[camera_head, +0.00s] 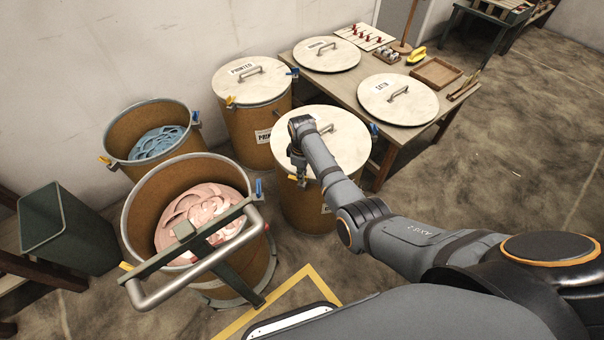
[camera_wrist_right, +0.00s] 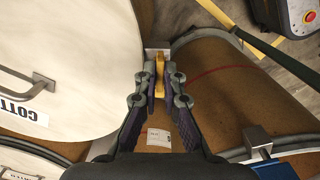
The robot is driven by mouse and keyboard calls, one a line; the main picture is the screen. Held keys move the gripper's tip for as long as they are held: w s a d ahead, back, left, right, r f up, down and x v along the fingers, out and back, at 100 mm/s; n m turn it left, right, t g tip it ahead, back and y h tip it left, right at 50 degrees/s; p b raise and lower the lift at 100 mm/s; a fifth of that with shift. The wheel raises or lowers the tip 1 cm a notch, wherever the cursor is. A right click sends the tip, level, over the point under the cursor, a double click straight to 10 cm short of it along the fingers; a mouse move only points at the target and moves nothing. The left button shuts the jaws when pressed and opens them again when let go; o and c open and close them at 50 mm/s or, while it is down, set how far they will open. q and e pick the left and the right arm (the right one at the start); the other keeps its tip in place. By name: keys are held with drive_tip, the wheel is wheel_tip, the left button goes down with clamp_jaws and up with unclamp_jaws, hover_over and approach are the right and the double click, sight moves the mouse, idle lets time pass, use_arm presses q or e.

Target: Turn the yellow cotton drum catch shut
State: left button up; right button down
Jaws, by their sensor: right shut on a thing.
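The cotton drum with its round cream lid (camera_head: 345,145) stands in the middle of the head view. In the right wrist view its lid (camera_wrist_right: 70,80) fills the left side, with a label reading "COTT" and a bar handle. The lid lies on the drum. The yellow catch (camera_wrist_right: 160,62) is at the rim beside the lid. My right gripper (camera_wrist_right: 159,75) is shut on the yellow catch, its two fingers on either side of it. In the head view my right gripper (camera_head: 297,172) is at the drum's left rim, partly hiding the catch. My left gripper is not in view.
An open drum with pink strips (camera_head: 205,205) stands close at left, a metal handle frame (camera_head: 195,250) in front. An open drum with blue strips (camera_head: 155,145) and a lidded "PRINTED" drum (camera_head: 250,80) stand behind. A table (camera_head: 410,130) with two loose lids is beyond.

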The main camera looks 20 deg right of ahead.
drive_tip(key=shift+r+m+p, duration=0.15)
drive_tip(key=shift+m+p, duration=1.15)
drive_tip(key=shift+m, duration=0.2)
drive_tip(key=m+p, duration=0.2)
drive_tip(key=m, duration=0.2)
drive_tip(key=shift+m, duration=0.3)
drive_tip(key=m+p, duration=0.1)
drive_tip(key=m, duration=0.9)
drive_tip(key=shift+p, duration=0.35)
drive_tip(key=shift+m, duration=0.3)
drive_tip(key=c, duration=1.5)
unclamp_jaws()
